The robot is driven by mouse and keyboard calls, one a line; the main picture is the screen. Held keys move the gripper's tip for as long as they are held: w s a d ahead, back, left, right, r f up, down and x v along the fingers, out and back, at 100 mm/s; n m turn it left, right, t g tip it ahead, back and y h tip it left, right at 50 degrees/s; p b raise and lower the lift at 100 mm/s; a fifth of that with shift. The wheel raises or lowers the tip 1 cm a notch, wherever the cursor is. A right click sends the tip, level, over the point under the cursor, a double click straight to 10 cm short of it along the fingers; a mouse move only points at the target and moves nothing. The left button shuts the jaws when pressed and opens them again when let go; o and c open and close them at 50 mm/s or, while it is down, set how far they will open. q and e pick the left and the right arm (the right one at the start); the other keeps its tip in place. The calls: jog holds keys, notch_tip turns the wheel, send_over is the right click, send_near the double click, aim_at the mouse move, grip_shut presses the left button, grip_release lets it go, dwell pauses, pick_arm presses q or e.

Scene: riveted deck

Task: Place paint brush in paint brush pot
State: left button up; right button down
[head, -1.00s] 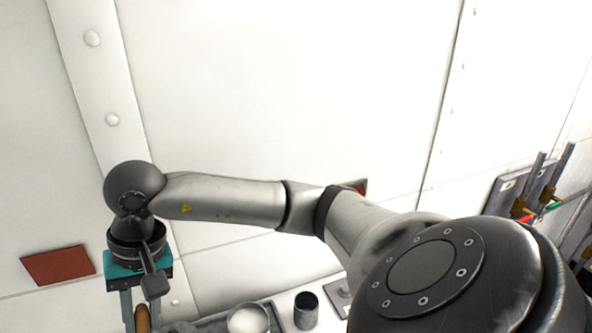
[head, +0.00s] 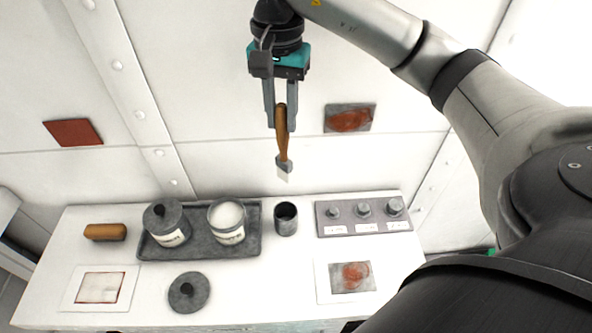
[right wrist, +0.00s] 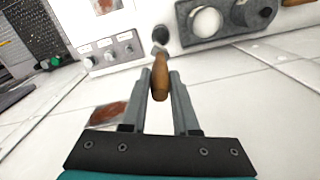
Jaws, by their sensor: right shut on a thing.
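My right gripper (head: 281,118) is shut on the wooden handle of the paint brush (head: 282,130). It holds the brush in the air, above and behind the table, with the pale bristles pointing down. The paint brush pot (head: 286,226), a small dark open cylinder, stands on the white table right of the grey tray, below the brush and apart from it. In the right wrist view the brush handle (right wrist: 160,84) sits between the fingers, and its head points toward the table. My left gripper is not in view.
The grey tray (head: 254,247) holds a lidded jar (head: 166,222) and an open jar of white paint (head: 227,221). A loose lid (head: 189,292), a wooden item (head: 105,232), a knob panel (head: 362,217) and two paper pictures lie on the table (head: 240,300). A wall stands behind.

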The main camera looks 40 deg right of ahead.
aim_at(283, 180)
notch_tip(283, 180, down, 14)
jog(key=shift+a, duration=0.15)
notch_tip(283, 180, down, 4)
jog(key=shift+f+p, duration=0.25)
jog(key=shift+p, duration=0.2)
jog(key=shift+f, duration=0.2)
jog(key=shift+f, duration=0.2)
jog(key=c, duration=0.7)
grip_release()
jog(key=shift+r, duration=0.1)
jog(key=shift+r, duration=0.1)
